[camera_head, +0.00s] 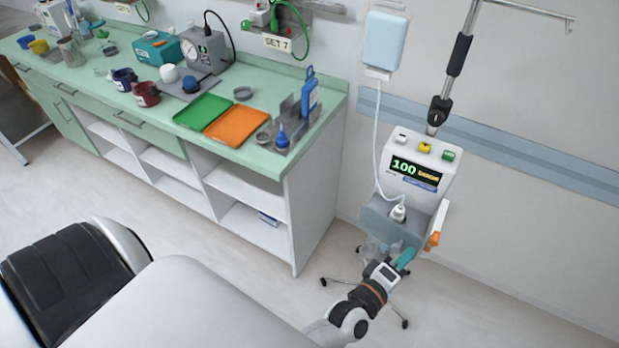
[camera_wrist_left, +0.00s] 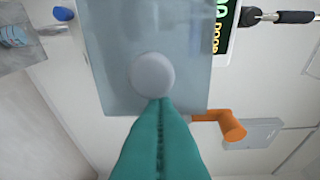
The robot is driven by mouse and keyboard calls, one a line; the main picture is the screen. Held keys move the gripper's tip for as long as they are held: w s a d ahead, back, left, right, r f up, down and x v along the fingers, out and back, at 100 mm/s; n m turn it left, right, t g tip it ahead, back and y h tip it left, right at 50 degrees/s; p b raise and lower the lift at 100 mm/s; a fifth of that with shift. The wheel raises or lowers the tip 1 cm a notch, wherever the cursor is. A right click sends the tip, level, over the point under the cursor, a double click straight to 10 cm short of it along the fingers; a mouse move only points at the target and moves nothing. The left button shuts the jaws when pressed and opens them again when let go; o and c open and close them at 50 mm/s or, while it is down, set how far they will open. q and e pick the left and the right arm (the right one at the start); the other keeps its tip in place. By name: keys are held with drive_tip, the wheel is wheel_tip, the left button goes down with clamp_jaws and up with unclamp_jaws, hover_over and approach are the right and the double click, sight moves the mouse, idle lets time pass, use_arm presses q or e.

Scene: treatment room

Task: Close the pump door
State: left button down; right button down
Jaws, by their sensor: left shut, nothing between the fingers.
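The pump (camera_head: 418,170) is a white box on a pole, with a lit display reading 100. Its grey-blue door (camera_head: 425,222) projects at the lower front and looks lowered; its exact angle is hard to tell. In the left wrist view the door (camera_wrist_left: 105,50) fills the upper middle, with a round pale knob (camera_wrist_left: 151,74) on it. My left gripper (camera_head: 408,253) is below the door. Its teal fingers are shut and empty, their tips (camera_wrist_left: 163,101) at the knob's lower edge; I cannot tell whether they touch. My right gripper is not in view.
An orange lever (camera_head: 433,240) sticks out at the pump's right side; it also shows in the wrist view (camera_wrist_left: 232,127). A tube runs from a hanging bag (camera_head: 385,41) to a white fitting (camera_head: 398,213). A green counter (camera_head: 225,148) stands to the left.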

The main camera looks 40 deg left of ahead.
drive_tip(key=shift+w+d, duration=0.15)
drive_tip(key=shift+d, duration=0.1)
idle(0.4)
